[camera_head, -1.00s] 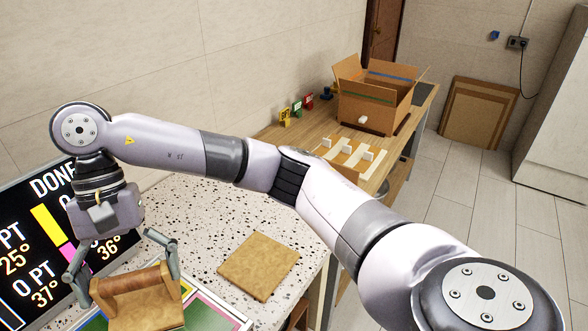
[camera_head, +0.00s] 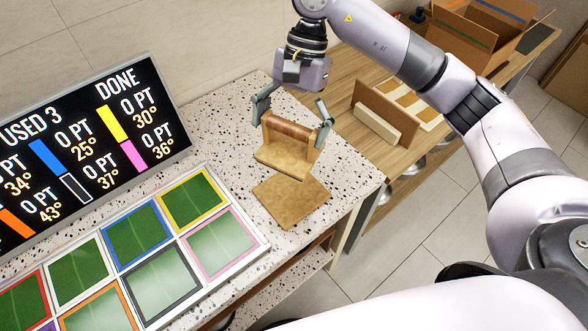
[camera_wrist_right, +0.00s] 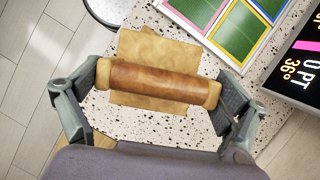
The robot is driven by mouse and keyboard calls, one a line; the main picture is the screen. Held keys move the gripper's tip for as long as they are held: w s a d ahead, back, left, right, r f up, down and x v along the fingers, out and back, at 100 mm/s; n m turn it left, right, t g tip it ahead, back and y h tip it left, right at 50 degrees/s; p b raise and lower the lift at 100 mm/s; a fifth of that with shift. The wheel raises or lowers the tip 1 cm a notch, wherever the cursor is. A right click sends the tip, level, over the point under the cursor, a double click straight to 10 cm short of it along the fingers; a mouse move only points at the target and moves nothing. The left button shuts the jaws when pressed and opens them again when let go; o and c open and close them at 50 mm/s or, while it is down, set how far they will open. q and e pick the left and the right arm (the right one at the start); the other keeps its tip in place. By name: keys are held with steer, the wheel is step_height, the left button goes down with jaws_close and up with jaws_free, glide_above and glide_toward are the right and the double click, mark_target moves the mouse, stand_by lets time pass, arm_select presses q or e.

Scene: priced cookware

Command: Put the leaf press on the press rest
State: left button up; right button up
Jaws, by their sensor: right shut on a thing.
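The leaf press (camera_head: 284,160) is a tan block with a brown rounded handle bar across its top. My right gripper (camera_head: 292,124) is shut on the handle, with one finger at each end; the handle also shows between the fingers in the right wrist view (camera_wrist_right: 160,82). The press rest (camera_head: 292,206) is a flat tan square board on the speckled counter. The press is at the rest's far edge in the head view and hides part of it. It looks held above the counter, but the exact gap is hard to tell. My left gripper is not in view.
A framed panel of green tiles with coloured borders (camera_head: 153,270) lies left of the rest. A black score screen (camera_head: 85,150) stands behind it. The counter's right edge (camera_head: 350,212) is close to the rest. A wooden table with a slotted rack (camera_head: 377,124) is beyond.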

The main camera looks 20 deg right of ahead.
steer(key=shift+f+p, duration=2)
steer(key=shift+f, duration=5.2)
steer(key=shift+f, duration=0.1)
steer(key=shift+f, duration=0.1)
steer(key=o, duration=1.6)
steer(key=shift+d, duration=0.1)
steer(key=shift+o, duration=0.2)
